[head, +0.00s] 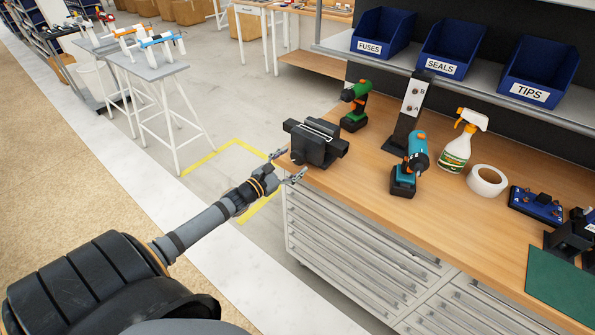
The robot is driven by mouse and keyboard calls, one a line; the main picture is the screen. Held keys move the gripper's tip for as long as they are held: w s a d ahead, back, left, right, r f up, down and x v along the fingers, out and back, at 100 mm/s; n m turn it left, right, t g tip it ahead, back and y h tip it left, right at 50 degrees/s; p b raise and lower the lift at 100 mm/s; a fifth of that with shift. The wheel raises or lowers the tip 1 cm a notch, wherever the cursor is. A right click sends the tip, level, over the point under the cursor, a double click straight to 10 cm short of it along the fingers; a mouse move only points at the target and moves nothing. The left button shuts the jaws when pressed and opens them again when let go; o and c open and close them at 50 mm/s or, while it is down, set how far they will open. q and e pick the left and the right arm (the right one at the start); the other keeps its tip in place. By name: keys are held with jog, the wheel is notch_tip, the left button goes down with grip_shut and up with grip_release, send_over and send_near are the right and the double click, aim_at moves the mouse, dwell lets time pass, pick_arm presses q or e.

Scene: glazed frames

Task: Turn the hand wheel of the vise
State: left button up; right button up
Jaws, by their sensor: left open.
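The dark vise (322,142) sits on the near left corner of the wooden workbench, its jaws up. At its front, facing my arm, is a small dark round part (298,157), which looks like the hand wheel; its details are too small to tell. My left gripper (291,164) comes in from the lower left with its fingers spread open. The fingertips are close to the front of the vise, one on each side of the round part in the picture. I cannot tell whether they touch it. My right gripper is not in view.
The workbench (440,215) also holds a green drill (355,108), a black stand (409,112), a teal drill (410,168), a spray bottle (460,145) and a tape roll (487,181). Blue bins (452,48) line the shelf above.

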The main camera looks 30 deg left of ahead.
pick_arm(q)
jog(key=shift+w+d+p, duration=0.1)
jog(key=shift+w+p, duration=0.4)
jog(key=shift+w, duration=0.05)
jog(key=shift+w+d, duration=0.15)
jog(key=shift+w, duration=0.75)
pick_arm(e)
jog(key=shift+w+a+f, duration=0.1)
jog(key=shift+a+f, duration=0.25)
pick_arm(q)
jog(key=shift+c, duration=0.4)
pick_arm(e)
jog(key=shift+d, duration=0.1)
pick_arm(q)
jog(key=c, duration=1.1)
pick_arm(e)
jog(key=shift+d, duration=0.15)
